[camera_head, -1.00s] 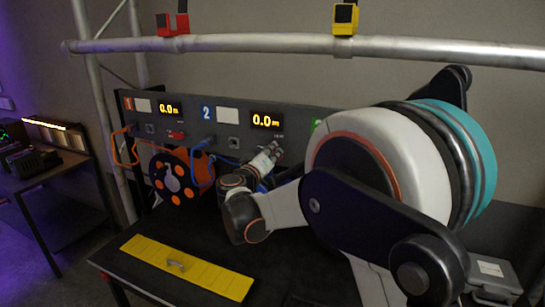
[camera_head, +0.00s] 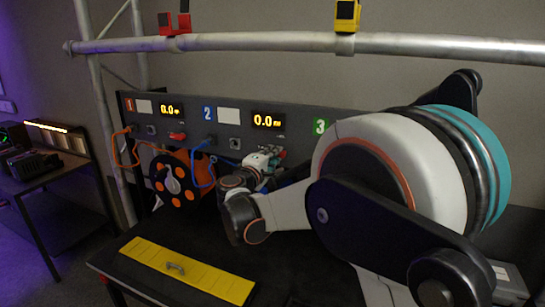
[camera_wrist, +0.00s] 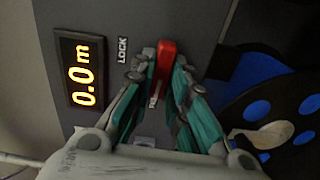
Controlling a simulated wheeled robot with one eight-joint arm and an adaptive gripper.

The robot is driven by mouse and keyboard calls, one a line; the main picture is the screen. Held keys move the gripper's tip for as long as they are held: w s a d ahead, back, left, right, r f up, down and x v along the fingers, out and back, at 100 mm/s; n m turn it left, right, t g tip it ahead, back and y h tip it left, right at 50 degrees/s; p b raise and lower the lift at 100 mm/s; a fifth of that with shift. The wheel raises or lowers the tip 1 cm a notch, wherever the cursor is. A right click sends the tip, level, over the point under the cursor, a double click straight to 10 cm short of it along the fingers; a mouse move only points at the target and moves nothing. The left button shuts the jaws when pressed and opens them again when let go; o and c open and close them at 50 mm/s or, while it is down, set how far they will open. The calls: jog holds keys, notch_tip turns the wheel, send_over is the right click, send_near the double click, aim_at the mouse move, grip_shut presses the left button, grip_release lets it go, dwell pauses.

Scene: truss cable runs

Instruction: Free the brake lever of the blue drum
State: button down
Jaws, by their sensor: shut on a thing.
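The red brake lever (camera_wrist: 166,58) sits on the grey panel beside the LOCK marking in the wrist view. My gripper (camera_wrist: 162,72) is shut on the lever, with its teal-padded fingers on either side of it. A second marking behind the fingers is partly covered and not readable. The blue drum (camera_wrist: 257,109), black with blue spots, is at the right of the wrist view. In the head view my gripper (camera_head: 268,160) is at the panel below the number 2 display (camera_head: 268,121); my arm hides most of the blue drum there.
An orange-spotted drum (camera_head: 174,182) stands at station 1, left of my gripper, with its own red lever (camera_head: 178,136) above. Blue (camera_head: 201,146) and orange (camera_head: 118,142) cables hang from the panel. A yellow plate with a handle (camera_head: 190,271) lies on the dark bench. A truss tube crosses above.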

jog(key=shift+n, duration=0.3)
dwell(0.4)
jog(key=c, duration=1.6)
grip_release()
jog(key=shift+a, duration=0.1)
jog(key=shift+o, duration=0.2)
jog(key=v, duration=1.2)
